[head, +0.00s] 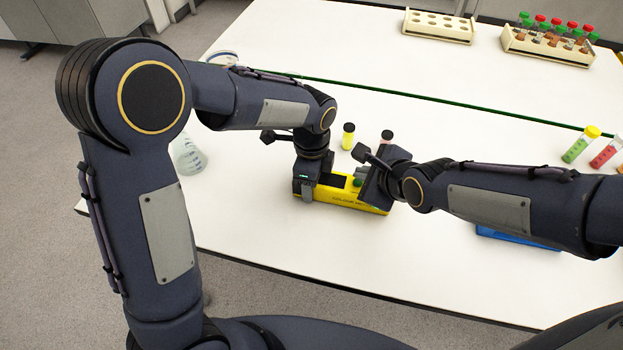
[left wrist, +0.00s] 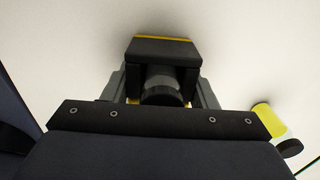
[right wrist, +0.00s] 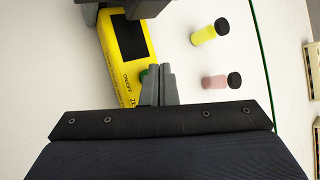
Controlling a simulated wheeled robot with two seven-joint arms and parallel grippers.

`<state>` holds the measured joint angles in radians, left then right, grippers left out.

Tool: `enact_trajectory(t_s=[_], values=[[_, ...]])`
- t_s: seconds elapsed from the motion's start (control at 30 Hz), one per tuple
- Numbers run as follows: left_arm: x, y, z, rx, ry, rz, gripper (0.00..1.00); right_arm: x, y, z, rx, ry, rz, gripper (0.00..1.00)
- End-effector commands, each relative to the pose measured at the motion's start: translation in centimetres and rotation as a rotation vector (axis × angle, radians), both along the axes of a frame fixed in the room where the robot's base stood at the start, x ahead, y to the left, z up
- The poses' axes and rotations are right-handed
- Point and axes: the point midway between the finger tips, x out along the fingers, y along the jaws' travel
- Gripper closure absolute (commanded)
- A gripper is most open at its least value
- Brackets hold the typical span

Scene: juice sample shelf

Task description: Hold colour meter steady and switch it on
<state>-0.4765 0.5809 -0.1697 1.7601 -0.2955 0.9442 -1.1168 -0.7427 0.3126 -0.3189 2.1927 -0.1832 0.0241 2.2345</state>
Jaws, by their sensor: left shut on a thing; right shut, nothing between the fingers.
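The yellow colour meter (head: 331,197) with a dark display lies on the white table in front of me. My left gripper (head: 304,190) is shut on the left end of the meter; in the left wrist view the meter's black end (left wrist: 162,50) sits between its fingers. My right gripper (head: 361,187) is shut and empty over the right part of the meter. In the right wrist view its closed fingertips (right wrist: 158,70) are beside a green button (right wrist: 143,76) on the yellow body (right wrist: 113,50). I cannot tell whether they touch the button.
A yellow vial (head: 348,137) and a pink vial (head: 386,138) with black caps stand just behind the meter. A glass flask (head: 187,157) is at the left, and a blue object (head: 517,240) lies right under my right arm. Racks (head: 437,27) stand at the back.

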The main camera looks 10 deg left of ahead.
Motion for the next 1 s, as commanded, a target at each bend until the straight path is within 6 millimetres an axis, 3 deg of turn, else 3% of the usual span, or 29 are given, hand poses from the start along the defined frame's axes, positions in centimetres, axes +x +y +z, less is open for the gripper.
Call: enact_trajectory(t_s=[1.0], values=[[0.04,-0.03,0.07,-0.001,-0.002,0.0,0.81,-0.03,-0.01,-0.91,0.0,0.0,0.0,1.0]])
